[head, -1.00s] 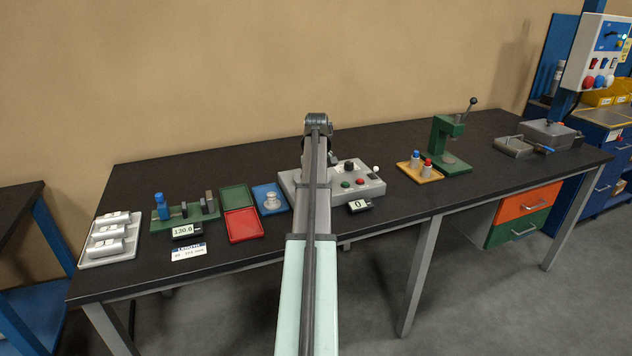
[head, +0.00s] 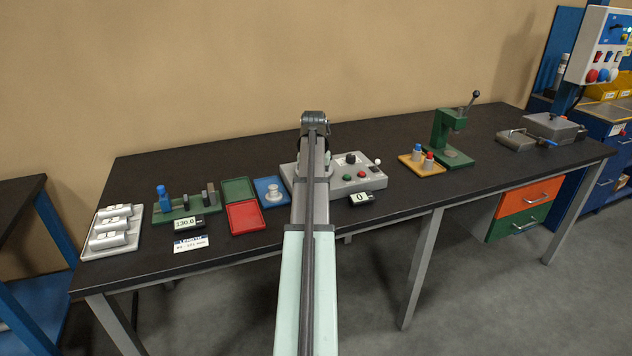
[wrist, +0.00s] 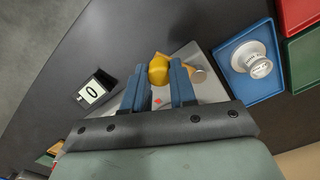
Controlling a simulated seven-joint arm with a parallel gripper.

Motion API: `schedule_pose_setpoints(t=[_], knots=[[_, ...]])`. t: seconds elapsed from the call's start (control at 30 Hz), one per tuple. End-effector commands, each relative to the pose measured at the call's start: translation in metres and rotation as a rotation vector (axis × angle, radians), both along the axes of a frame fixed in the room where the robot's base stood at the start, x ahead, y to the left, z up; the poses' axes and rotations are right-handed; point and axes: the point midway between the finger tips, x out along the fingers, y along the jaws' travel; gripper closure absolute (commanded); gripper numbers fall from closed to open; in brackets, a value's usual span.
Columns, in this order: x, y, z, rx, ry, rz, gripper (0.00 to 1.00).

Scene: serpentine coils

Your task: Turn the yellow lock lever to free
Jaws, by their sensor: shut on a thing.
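The yellow lock lever (wrist: 158,67) shows in the wrist view as a rounded yellow piece between the tips of my gripper's two blue fingers. My gripper (wrist: 158,76) is shut on it. In the head view my arm hides the lever and my gripper. The grey machine box (head: 372,181) with a black knob and green and red buttons shows just right of my arm.
A blue tray (head: 260,184) holding a metal weight, a red tray (head: 244,218) and a green tray (head: 236,187) lie left of my arm. A counter display reading 0 (head: 360,198) stands at the box's front. A green press (head: 447,138) stands farther right.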

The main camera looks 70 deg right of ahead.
Motion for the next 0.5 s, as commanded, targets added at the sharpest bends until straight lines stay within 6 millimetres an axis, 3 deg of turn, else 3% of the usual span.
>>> schedule_pose_setpoints(t=[0.5], knots=[[0.0031, 0.0069, 0.0002, -0.001, 0.000, -0.126, 1.00]])
